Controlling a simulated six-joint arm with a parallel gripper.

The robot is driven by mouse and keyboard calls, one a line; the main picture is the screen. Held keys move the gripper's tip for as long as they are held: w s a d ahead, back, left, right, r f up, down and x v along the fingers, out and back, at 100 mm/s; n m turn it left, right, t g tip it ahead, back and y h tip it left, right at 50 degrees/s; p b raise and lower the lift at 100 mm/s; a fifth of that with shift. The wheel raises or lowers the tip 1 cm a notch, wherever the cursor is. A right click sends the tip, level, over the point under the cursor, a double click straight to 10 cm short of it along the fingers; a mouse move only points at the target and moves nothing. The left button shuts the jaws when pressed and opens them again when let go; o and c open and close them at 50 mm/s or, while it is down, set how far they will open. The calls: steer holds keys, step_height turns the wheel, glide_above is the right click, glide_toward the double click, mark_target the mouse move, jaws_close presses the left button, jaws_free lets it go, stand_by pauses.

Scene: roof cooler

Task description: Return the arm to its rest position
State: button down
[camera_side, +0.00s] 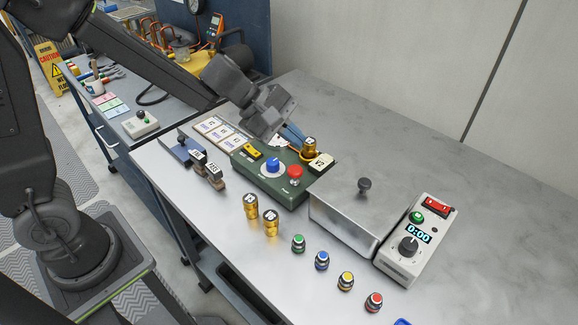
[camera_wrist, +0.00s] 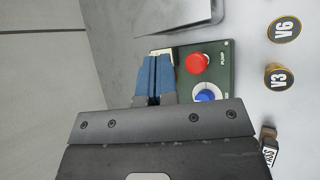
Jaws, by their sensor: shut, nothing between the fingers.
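My gripper (camera_side: 291,137) is in the air above the back of the green control box, its blue fingers pointing down. In the wrist view the blue fingers (camera_wrist: 152,77) are closed together and hold nothing. The green control box (camera_side: 272,187) carries a yellow switch (camera_side: 252,152), a blue knob (camera_side: 272,165) and a red button (camera_side: 295,173). In the wrist view the red button (camera_wrist: 197,63) and the knob (camera_wrist: 204,96) lie right of the fingers. A brass cylinder (camera_side: 310,148) stands at the box's back right, near a labelled tag (camera_side: 321,162).
A metal box (camera_side: 345,215) with a black-knobbed lid and a timer unit (camera_side: 405,255) reading 0:00 stand to the right. Two brass cylinders (camera_side: 251,207) and several coloured caps (camera_side: 321,261) stand in front. Dark labelled blocks (camera_side: 215,177) are at left. The bench's back right is clear.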

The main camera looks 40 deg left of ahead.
steer(key=s+a+r+m+y, duration=0.2)
steer(key=s+r+m, duration=0.6)
steer(key=s+m, duration=0.25)
steer(key=s+a+m+y, duration=0.5)
steer(key=s+a, duration=0.2)
steer(key=s, duration=0.2)
steer(key=shift+s+a+y, duration=0.3)
steer(key=shift+s, duration=0.05)
steer(key=shift+m, duration=0.25)
stand_by(1.6)
steer(key=w+d+f+n+h, duration=0.2)
steer(key=w+d+n+h, duration=0.1)
steer(key=w+n, duration=0.5)
steer(key=w+d+f+n+h, duration=0.2)
steer(key=w+d+n+h, duration=0.2)
steer(key=w, duration=0.8)
steer(key=d+n, duration=0.2)
steer(key=n, duration=0.2)
steer(key=shift+w+d+f, duration=0.2)
steer(key=shift+w+d, duration=0.05)
steer(key=shift+d, duration=0.05)
